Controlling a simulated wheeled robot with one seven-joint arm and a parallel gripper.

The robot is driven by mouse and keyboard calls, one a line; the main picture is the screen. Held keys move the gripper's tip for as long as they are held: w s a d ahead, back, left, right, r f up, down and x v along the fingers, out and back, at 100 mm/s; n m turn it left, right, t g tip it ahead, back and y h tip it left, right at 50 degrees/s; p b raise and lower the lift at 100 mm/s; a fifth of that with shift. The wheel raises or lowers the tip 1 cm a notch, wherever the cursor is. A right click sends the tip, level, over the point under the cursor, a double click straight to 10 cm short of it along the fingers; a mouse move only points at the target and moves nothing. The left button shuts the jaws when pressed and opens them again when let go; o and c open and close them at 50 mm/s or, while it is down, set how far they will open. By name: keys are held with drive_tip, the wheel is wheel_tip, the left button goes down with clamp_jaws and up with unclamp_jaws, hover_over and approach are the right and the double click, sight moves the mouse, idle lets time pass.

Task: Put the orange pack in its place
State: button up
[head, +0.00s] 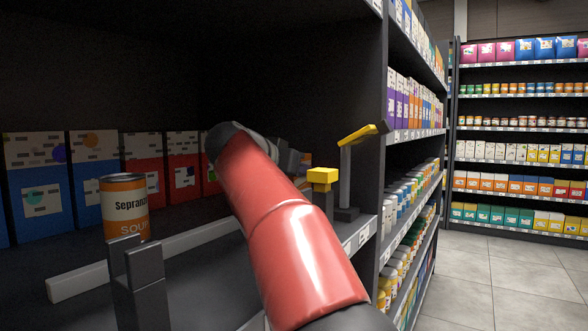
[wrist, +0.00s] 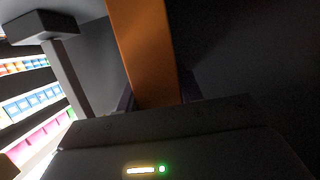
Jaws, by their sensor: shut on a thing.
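The orange pack (wrist: 147,50) fills the upper middle of the wrist view as a long, tilted orange face. My gripper (wrist: 157,95) is shut on it; the dark fingertips show only as slivers at its sides. In the head view my red arm reaches into the dark shelf bay and hides most of the gripper. A small orange patch (head: 305,160) shows just past the wrist, likely part of the pack. I cannot tell whether the pack touches anything, and its place cannot be made out.
A soup can (head: 125,207) stands left of my arm, before blue boxes (head: 38,195) and red boxes (head: 143,158). A white bar (head: 80,282) lies on the shelf. A yellow-topped post (head: 322,176) and a dark stand with a yellow arm (head: 345,178) stand right of my wrist.

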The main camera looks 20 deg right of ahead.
drive_tip(key=shift+f, duration=0.3)
idle(0.4)
drive_tip(key=o, duration=0.9)
drive_tip(key=v, duration=0.7)
idle(0.7)
drive_tip(key=shift+o, duration=0.3)
drive_tip(key=o, duration=0.5)
